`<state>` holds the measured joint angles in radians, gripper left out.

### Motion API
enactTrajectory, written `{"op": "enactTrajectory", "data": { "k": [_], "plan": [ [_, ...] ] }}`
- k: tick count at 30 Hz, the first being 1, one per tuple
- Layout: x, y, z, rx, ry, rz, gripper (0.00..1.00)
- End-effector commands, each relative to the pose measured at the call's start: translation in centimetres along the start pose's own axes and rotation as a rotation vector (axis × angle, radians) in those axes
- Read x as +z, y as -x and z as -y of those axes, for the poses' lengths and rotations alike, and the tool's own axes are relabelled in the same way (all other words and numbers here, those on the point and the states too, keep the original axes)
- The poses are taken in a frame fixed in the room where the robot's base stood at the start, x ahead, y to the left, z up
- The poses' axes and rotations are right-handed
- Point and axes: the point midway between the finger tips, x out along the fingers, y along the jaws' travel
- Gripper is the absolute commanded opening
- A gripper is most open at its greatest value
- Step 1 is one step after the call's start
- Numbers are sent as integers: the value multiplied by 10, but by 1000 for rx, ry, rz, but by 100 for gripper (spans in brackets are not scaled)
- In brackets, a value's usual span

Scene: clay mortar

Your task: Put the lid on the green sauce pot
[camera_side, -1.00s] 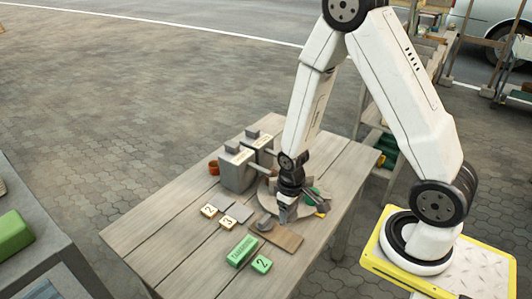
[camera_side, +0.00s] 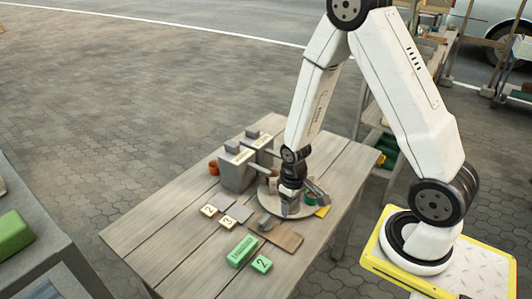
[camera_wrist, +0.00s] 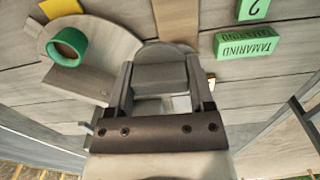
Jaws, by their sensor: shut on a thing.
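The green pot (camera_wrist: 68,45), round and open at the top, stands on a round grey turntable (camera_wrist: 42,60) at the left of the wrist view. In the side view the pot (camera_side: 310,198) is partly hidden beside my gripper (camera_side: 290,213). My gripper (camera_wrist: 160,85) is shut on a grey block (camera_wrist: 160,75) between its fingers. A rounded grey piece shows just beyond that block; I cannot tell whether both are one lid.
Green blocks, one marked TAMARIND (camera_side: 242,251) and one marked 2 (camera_side: 262,264), lie in front. Number tags (camera_side: 209,210) lie to the left. Grey boxes (camera_side: 237,172) and an orange pot (camera_side: 213,167) stand behind. The table's front left is clear.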

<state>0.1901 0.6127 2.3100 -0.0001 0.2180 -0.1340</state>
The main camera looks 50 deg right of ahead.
Motion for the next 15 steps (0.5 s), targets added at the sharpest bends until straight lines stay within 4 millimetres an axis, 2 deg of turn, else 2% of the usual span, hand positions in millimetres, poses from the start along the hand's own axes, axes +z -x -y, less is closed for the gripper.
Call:
{"op": "enactTrajectory", "data": {
  "k": [8,15],
  "plan": [
    [-13,0,-57,0,-132,-1,14],
    [-14,1,-109,0,-242,1,14]
  ]
}}
